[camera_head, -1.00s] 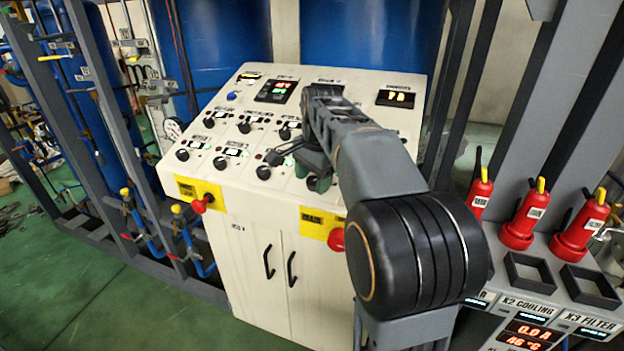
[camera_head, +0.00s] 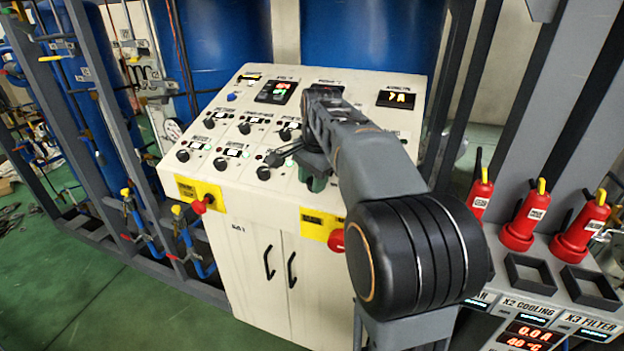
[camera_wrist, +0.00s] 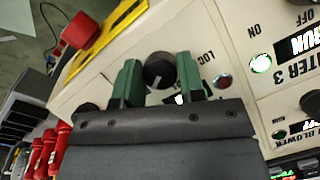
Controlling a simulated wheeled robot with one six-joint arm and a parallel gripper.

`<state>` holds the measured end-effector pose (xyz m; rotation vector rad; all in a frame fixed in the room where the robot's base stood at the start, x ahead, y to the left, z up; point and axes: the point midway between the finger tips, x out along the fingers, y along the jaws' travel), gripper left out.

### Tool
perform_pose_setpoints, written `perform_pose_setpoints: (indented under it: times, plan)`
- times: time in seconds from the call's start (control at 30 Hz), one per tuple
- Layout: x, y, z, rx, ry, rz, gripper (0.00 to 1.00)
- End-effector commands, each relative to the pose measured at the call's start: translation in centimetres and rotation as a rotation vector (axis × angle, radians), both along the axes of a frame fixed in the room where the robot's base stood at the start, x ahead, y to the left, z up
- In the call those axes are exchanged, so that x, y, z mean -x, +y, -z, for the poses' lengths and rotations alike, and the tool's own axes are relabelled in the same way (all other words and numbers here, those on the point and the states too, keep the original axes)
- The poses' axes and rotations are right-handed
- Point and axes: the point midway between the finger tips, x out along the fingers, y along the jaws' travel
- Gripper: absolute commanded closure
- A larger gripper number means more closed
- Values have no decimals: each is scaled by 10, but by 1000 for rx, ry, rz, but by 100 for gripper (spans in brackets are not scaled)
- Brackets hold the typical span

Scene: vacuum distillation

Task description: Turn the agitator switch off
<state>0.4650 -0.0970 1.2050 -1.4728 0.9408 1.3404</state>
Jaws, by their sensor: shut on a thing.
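A white sloped control panel (camera_head: 225,178) carries several black rotary knobs, small lamps and displays. In the wrist view my gripper (camera_wrist: 160,76) has its two green fingers on either side of a black round knob (camera_wrist: 158,70) and is shut on it. The knob has a light pointer mark at its lower edge. A label beginning "LOC" and a red lamp (camera_wrist: 222,82) are to its right. I cannot read a label naming this knob as the agitator switch. In the head view my arm hides the knob, and a green finger (camera_head: 318,183) shows at the panel's lower right.
A red emergency button (camera_wrist: 79,31) on a yellow plate is close by at upper left in the wrist view. A neighbouring section labelled "...TER 3" has a lit green lamp (camera_wrist: 260,63). Red plugs (camera_head: 524,217) stand on a grey unit at right.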

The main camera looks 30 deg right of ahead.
Motion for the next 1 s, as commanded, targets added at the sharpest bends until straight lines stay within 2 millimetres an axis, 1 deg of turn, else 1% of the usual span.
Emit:
perform_pose_setpoints:
  times: [0.27,1.0]
  plan:
    - [0,0,-2,28,36,-105,87]
    - [0,1,-1,192,215,-720,87]
